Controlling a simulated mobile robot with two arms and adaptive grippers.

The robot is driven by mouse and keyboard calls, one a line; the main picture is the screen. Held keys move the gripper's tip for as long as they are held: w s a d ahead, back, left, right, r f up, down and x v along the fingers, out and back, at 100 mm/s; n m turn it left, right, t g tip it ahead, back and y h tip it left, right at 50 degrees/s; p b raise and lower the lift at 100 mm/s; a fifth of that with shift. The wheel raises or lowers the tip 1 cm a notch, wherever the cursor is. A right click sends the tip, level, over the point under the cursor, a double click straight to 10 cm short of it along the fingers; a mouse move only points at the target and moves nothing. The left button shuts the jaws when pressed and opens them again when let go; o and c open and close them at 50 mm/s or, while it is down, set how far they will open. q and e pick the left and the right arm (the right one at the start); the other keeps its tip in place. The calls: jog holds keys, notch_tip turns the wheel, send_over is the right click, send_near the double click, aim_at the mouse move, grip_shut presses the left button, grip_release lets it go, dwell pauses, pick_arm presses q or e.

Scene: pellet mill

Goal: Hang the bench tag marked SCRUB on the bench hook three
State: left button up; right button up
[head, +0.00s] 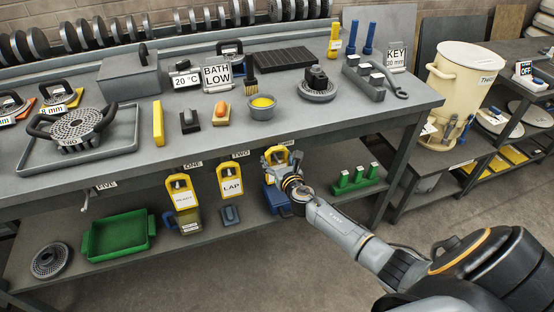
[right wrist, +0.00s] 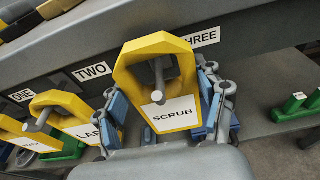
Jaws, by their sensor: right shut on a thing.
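The yellow tag marked SCRUB (right wrist: 172,118) is upright under the bench edge at the label THREE (right wrist: 204,37). My right gripper (right wrist: 165,98) is shut on its two sides; in the head view, the gripper (head: 283,172) covers most of the tag (head: 275,152). The grey peg of bench hook three (right wrist: 158,78) shows inside the tag's opening, its knob end in front of the tag's plate. I cannot tell whether the tag's weight rests on the peg. My left gripper is not in view.
The tag marked LAP (head: 231,186) hangs at label TWO, the tag marked READY (head: 183,198) at ONE, both close to the left. A green block (head: 356,180) stands on the shelf to the right. The bench top (head: 190,95) overhangs above. The floor at right is free.

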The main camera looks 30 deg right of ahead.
aim_at(277, 167)
jog(key=shift+f, duration=0.25)
dwell(0.3)
jog(key=shift+f+b, duration=0.9)
jog(key=shift+b, duration=0.15)
jog(key=shift+f+b, duration=0.4)
jog(key=shift+f, duration=0.05)
jog(key=o, duration=1.5)
jog(key=shift+c, duration=0.2)
